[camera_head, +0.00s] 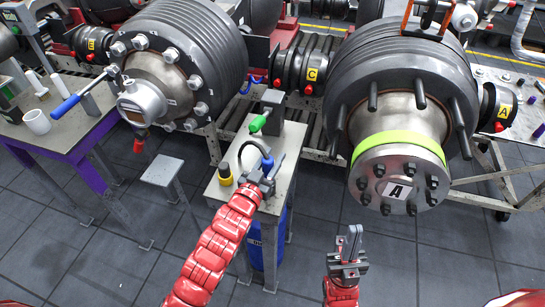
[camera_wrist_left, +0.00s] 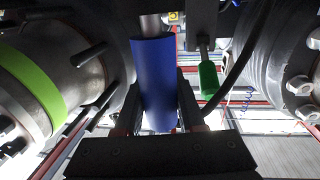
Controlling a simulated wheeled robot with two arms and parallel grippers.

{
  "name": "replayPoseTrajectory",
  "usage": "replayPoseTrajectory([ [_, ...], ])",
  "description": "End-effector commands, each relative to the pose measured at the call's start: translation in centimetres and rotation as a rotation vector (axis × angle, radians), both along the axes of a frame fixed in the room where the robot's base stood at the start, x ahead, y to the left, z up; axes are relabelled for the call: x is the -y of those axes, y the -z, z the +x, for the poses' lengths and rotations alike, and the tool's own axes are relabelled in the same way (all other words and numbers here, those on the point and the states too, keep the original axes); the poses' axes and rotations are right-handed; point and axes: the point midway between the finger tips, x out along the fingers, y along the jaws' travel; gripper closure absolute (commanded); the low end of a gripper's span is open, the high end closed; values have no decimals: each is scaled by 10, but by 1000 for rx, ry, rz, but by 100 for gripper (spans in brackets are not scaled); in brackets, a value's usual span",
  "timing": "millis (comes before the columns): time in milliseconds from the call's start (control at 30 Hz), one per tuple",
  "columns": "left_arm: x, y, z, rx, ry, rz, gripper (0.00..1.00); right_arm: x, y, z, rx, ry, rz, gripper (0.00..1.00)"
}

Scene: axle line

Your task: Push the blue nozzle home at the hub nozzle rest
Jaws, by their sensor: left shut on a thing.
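The blue nozzle (camera_head: 267,163) is at the small grey stand between the two hubs, and it fills the middle of the left wrist view (camera_wrist_left: 158,85). My left gripper (camera_head: 267,180) is shut on it, with one dark finger on each side (camera_wrist_left: 160,105). A metal shaft (camera_wrist_left: 151,25) runs from the nozzle's far end out of the wrist view's top edge, so its tip is hidden. A green-handled nozzle (camera_head: 258,124) sits at a grey block (camera_head: 273,106) on the stand. I cannot tell which part is the nozzle rest. My right gripper (camera_head: 350,243) is empty, its fingers together.
The stand's top (camera_head: 222,192) carries a yellow-and-black cup (camera_head: 225,174) and a black hose (camera_head: 241,152). A blue drum (camera_head: 257,247) stands below. Large hubs flank it at left (camera_head: 160,80) and right (camera_head: 400,125). A purple-edged table (camera_head: 75,145) is at left.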

Motion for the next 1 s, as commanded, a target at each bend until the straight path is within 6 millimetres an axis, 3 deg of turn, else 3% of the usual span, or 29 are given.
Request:
replayPoseTrajectory([
  [767,0,16,0,-2,0,0,100,0,11,0,0,0,0,100],
  [800,0,16,0,-2,0,0,55,0,11,0,0,0,0,100],
  [933,0,16,0,-1,0,0,31,0,11,0,0,0,0,100],
  [1000,0,16,0,-1,0,0,27,0,11,0,0,0,0,100],
])
